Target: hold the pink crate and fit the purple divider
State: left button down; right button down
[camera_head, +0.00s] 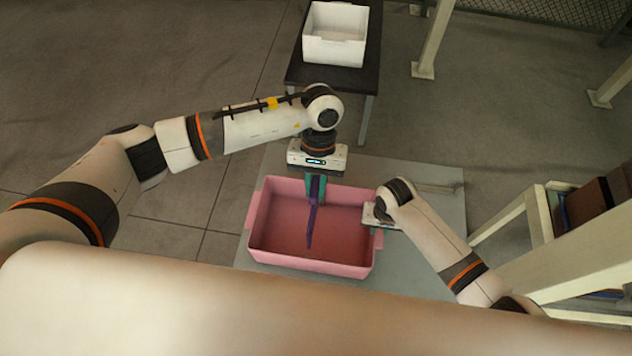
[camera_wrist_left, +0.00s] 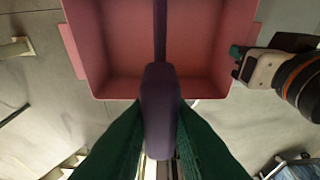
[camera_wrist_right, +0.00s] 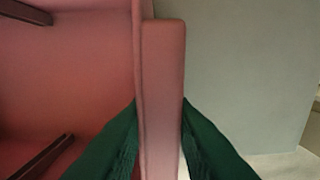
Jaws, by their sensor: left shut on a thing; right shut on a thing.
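The pink crate (camera_head: 283,252) sits on a grey platform, open side up. My right gripper (camera_head: 378,222) is at the crate's right side; in the right wrist view its green fingers are shut on the crate's handle tab (camera_wrist_right: 163,90). The purple divider (camera_head: 312,218) is in my left gripper (camera_head: 316,182), which is shut on its far end at the crate's far wall. The divider stretches across the crate's middle from far to near. In the left wrist view the divider (camera_wrist_left: 160,95) lies between the green fingers. Whether it is seated inside is unclear.
A grey platform (camera_head: 430,205) carries the crate. A dark table (camera_head: 312,76) with a white bin (camera_head: 335,52) stands behind. A cream-framed rack (camera_head: 520,215) with boxes is at the right. Open floor lies to the left.

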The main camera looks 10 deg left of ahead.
pick_arm(q)
jog(key=shift+f, duration=2.85)
notch_tip(320, 180, down, 11)
dwell(3.8)
jog(key=c, duration=1.3)
grip_release()
jog(key=shift+o, duration=0.2)
